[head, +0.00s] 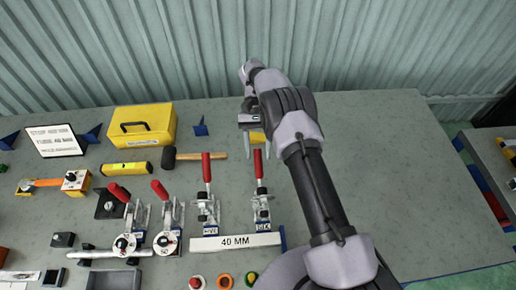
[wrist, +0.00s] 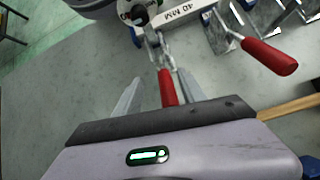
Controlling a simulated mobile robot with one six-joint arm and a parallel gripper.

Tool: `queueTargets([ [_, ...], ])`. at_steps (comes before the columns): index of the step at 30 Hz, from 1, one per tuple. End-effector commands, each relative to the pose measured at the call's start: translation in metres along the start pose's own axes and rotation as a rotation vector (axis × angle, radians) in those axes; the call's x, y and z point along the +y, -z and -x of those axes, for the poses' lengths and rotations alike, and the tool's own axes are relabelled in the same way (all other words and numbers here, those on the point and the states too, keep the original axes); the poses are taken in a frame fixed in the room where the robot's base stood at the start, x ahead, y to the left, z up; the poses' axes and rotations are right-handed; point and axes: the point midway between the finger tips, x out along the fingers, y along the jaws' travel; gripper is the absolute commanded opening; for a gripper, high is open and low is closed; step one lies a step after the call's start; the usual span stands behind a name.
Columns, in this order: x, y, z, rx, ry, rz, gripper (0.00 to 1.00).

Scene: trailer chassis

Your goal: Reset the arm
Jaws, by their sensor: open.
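My gripper (head: 257,154) is at the end of my arm, above the far middle part of the grey table, with its fingers pointing down. It also shows in the wrist view (wrist: 160,78), where its two fingers are spread apart. The red handle of an upright toggle clamp (head: 259,168) shows between the fingers in the wrist view (wrist: 166,88). The fingers look clear of the handle on both sides. My gripper holds nothing that I can see.
Another red-handled clamp (head: 206,172) stands just left, behind a "40 MM" bar (head: 236,242). The table's right part (head: 400,150) is clear. A corrugated wall (head: 200,50) stands behind.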

Motion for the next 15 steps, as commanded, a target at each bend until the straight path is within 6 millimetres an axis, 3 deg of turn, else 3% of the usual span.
queueTargets([
  [6,0.0,0.0,0.017,-0.001,0.001,-0.002,0.48],
  [15,0.0,0.0,0.018,-0.001,0.001,-0.001,0.48],
])
